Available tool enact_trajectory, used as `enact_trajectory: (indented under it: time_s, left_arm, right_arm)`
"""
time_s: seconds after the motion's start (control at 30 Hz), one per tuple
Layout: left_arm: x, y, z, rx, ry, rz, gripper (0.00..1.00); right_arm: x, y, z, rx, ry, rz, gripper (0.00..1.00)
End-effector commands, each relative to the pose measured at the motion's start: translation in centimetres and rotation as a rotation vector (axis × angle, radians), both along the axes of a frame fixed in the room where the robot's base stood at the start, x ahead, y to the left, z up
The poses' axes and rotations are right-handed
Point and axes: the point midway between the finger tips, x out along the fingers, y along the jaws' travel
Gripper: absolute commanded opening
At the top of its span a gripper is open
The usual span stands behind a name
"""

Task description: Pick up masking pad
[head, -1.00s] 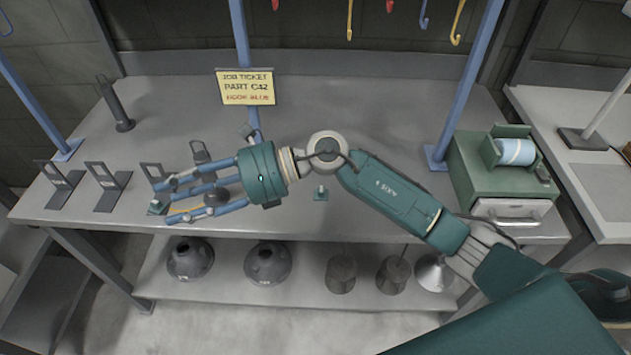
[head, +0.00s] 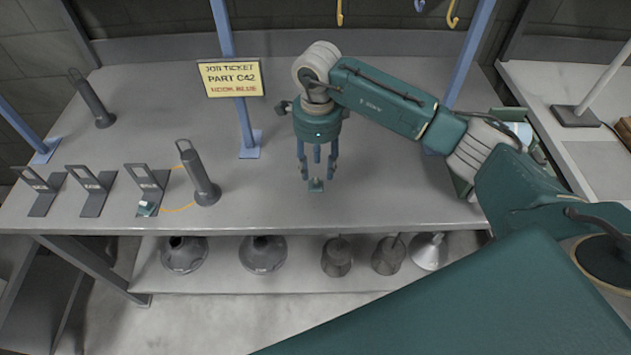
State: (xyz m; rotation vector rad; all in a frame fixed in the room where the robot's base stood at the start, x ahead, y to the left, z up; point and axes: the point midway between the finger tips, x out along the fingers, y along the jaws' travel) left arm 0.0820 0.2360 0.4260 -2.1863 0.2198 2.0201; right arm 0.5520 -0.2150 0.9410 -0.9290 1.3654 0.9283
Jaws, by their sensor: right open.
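A small teal piece that looks like the masking pad (head: 316,186) lies on the grey bench top near the middle front. My right gripper (head: 318,168) points down just above it, open, with its fingers spread and nothing visible between them. The fingertips look apart from the pad, but the exact height is hard to tell. A similar small teal piece (head: 147,208) sits at the foot of a grey bracket on the left. My left gripper does not show.
Grey brackets (head: 92,190) stand at the left front. A yellow job ticket (head: 231,78) reads "PART C42, HOOK BLUE". Blue posts rise behind. Several hoods (head: 263,254) sit on the lower shelf.

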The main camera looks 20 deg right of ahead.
Motion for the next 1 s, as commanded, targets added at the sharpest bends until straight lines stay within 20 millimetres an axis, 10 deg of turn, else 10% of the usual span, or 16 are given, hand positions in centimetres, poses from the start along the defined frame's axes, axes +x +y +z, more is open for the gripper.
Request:
enact_trajectory:
  time_s: [0.63,0.87,1.0]
  left_arm:
    - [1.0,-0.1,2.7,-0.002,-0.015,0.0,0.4]
    - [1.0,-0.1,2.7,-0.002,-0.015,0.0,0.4]
    - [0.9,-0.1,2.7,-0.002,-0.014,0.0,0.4]
  right_arm:
    - [0.3,0.3,-5.2,0.002,-0.001,0.001,0.41]
    - [0.3,0.3,-5.2,0.002,-0.001,0.001,0.01]
    - [0.3,0.3,-5.2,0.002,-0.001,0.001,0.0]
